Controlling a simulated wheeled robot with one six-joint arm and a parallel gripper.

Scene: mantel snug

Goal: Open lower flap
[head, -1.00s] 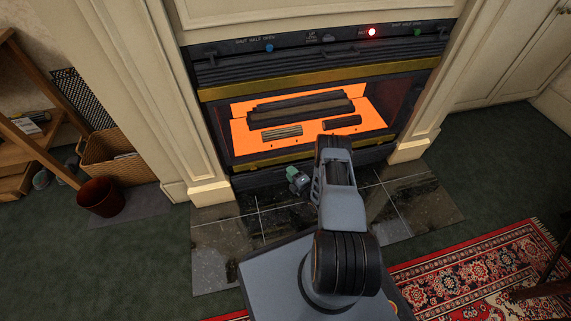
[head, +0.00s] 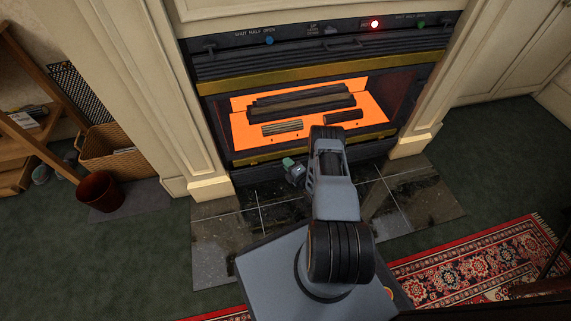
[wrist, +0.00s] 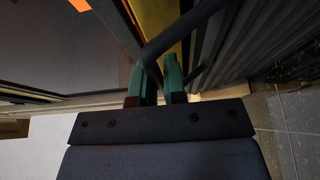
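The lower flap (head: 250,174) is the dark slatted panel under the glowing firebox, largely hidden behind my arm in the head view. In the wrist view its slats (wrist: 232,50) run along the right, and a dark bent handle (wrist: 178,34) crosses the upper middle. My gripper (head: 293,168) is low in front of the flap in the head view. In the wrist view its two green fingers (wrist: 160,80) stand close together with part of the handle between them. They look shut on it, though the contact is partly hidden. The flap looks closed.
The upper slatted flap (head: 300,60) and a control strip with a lit red lamp (head: 374,24) are above the firebox. A dark tiled hearth (head: 225,245) lies below. A wicker basket (head: 105,150) and brown bin (head: 101,190) stand left; a red rug (head: 480,262) lies right.

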